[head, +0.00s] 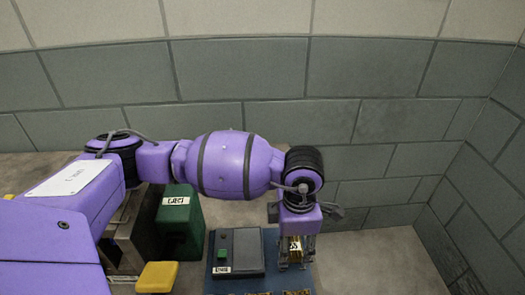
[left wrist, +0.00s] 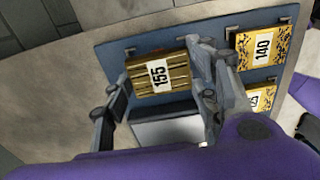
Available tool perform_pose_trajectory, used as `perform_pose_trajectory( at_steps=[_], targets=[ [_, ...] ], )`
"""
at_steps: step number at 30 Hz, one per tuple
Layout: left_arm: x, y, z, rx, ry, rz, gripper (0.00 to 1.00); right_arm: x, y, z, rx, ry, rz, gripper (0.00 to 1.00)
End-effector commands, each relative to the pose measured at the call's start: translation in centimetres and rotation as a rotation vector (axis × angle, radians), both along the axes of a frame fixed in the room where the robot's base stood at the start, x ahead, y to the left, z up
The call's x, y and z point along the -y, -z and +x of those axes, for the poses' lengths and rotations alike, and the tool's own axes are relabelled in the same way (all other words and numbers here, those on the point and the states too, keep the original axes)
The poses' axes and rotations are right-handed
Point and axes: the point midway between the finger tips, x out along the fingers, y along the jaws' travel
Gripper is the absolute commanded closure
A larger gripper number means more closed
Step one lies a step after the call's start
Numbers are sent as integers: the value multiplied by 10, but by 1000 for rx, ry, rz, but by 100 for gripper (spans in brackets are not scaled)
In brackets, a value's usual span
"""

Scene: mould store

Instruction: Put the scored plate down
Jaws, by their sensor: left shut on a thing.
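The scored plate (left wrist: 142,75) is gold with dark parallel grooves and a white label reading 155. In the left wrist view it sits between the two fingers of my left gripper (left wrist: 160,66), which is shut on it. In the head view my left gripper (head: 296,263) points down over the right side of a blue board (head: 270,243), with the plate (head: 295,243) partly hidden between its fingers. I cannot tell whether the plate touches the board. My right gripper is not in view.
Mottled gold-and-black plates, one labelled 140 (left wrist: 262,47) and one partly hidden (left wrist: 261,99), lie on the board. A green labelled box (head: 180,225) and a yellow block (head: 157,277) stand further left. Block walls close the back and right.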

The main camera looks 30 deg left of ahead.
Motion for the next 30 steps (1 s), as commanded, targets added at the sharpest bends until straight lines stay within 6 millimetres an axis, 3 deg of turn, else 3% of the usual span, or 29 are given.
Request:
perform_pose_trajectory(
  at_steps=[4, 16, 17, 18, 21, 30],
  targets=[
    [1, 17, 0, 1, 0, 0, 89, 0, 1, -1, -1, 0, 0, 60],
    [1, 22, 0, 2, 0, -1, 89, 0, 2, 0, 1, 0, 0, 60],
    [0, 23, 0, 0, 0, 0, 44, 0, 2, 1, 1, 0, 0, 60],
    [0, 22, 0, 1, 0, 0, 39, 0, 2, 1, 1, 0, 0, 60],
    [0, 22, 0, 1, 0, 0, 27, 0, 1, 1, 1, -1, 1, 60],
    [0, 21, 0, 1, 0, 0, 27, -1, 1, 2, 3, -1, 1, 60]
  ],
)
